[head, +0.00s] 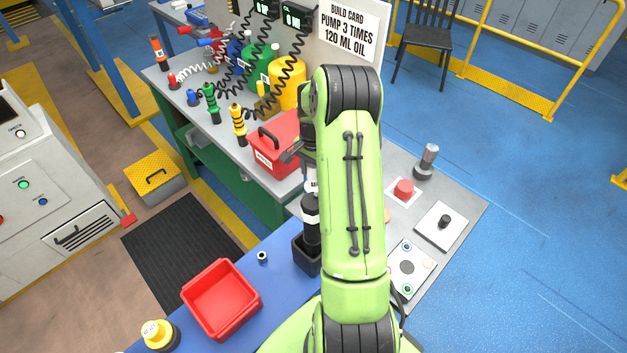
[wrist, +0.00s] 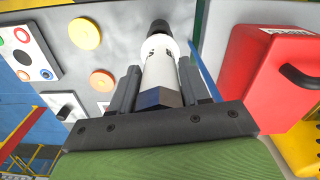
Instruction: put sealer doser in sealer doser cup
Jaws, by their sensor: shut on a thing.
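The sealer doser is a white and black bottle (head: 311,200). In the head view it stands roughly upright below my gripper (head: 303,155), partly hidden by my green arm. In the wrist view the doser (wrist: 160,70) lies between the two dark fingers of my gripper (wrist: 160,82), which are shut on it, with its dark end pointing away. The sealer doser cup appears to be the black square holder (head: 306,257) on the blue bench top. The doser's dark lower part lines up with the cup's opening; I cannot tell whether it is inside or just above.
A red bin (head: 221,299) and a yellow-capped bottle (head: 155,335) stand on the blue bench. A red toolbox (head: 272,145) stands close behind the doser. A grey panel with a red button (head: 403,188) lies to the right. Several coiled-cord tools stand at the back left.

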